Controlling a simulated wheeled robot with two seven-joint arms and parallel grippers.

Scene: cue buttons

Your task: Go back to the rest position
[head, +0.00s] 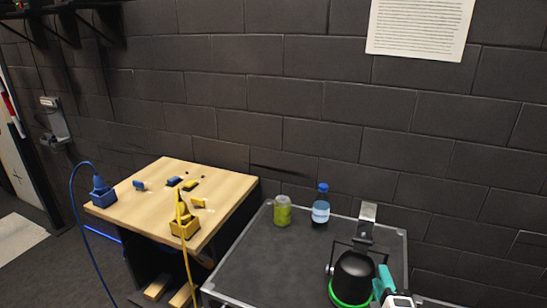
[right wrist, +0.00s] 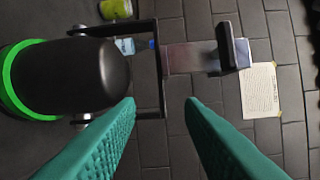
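My right gripper (head: 384,284) shows at the bottom right of the head view, just right of a black dome-shaped lamp (head: 355,272) with a glowing green ring. In the right wrist view my right gripper (right wrist: 160,103) has its two teal fingers spread apart with nothing between them. The lamp (right wrist: 75,75) lies at the left of that view, apart from the fingers as far as I can tell. My left gripper is not in view.
The lamp stands on a dark case top (head: 262,262) with a green can (head: 282,211) and a blue-capped bottle (head: 321,206) behind. A wooden table (head: 150,215) left of it carries blue and yellow blocks with cables. A dark block wall closes the back.

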